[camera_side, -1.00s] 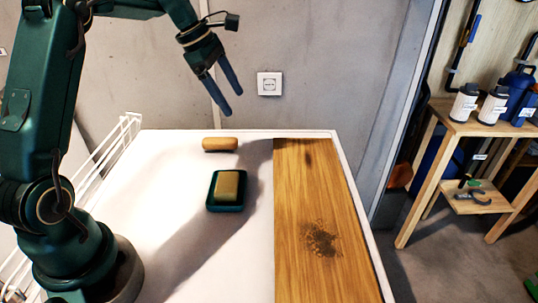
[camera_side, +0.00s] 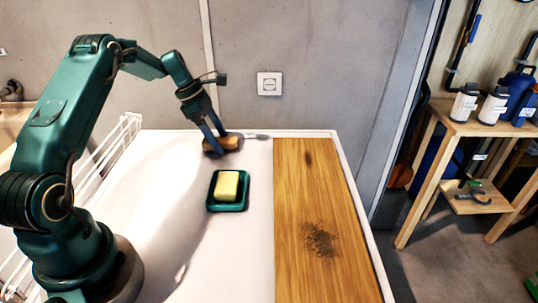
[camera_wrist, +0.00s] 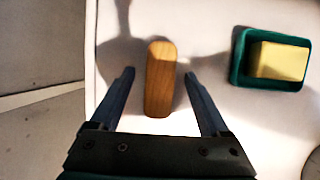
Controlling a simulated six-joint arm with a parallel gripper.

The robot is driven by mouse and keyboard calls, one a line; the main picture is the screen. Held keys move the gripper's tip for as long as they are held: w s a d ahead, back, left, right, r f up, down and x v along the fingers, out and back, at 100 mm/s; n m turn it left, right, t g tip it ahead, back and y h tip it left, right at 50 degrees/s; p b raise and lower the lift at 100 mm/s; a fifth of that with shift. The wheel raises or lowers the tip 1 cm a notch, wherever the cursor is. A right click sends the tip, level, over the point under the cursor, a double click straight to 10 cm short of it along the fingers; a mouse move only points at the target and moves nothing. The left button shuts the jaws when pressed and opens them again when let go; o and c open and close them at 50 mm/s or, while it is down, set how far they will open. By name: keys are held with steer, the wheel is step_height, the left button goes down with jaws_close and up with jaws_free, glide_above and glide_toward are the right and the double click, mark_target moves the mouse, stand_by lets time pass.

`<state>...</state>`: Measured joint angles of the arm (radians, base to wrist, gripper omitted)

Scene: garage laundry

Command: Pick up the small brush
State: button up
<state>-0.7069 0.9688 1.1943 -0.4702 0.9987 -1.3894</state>
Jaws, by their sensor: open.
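The small brush, seen as a tan wooden block with a rounded end, lies on the white table top near its back edge in the side view (camera_side: 222,144). In the wrist view the brush (camera_wrist: 160,80) sits between my two fingers, with a visible gap on each side. My gripper (camera_side: 217,143) is open and low over the brush, and its fingers cover part of it in the side view. In the wrist view my gripper (camera_wrist: 158,85) shows one finger to the left and one to the right of the brush. Its bristles are not visible.
A green tray (camera_side: 213,206) holding a yellow block (camera_side: 227,186) stands in front of the brush, apart from it. A wooden board (camera_side: 300,210) with a dark smudge covers the table's right part. A grey wall (camera_side: 330,70) rises behind the table.

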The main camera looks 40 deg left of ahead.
mark_target(227, 139)
jaws_close()
steer(key=shift+r, duration=0.55)
step_height(227, 139, up, 3)
steer(key=shift+w+f, duration=0.1)
steer(key=shift+f, duration=0.05)
steer(key=s+a+r, duration=0.6)
steer(key=s+r, duration=0.1)
steer(key=s, duration=0.2)
steer(key=shift+s+a+r, duration=0.15)
steer(key=shift+s+a, duration=0.2)
steer(key=shift+a, duration=0.05)
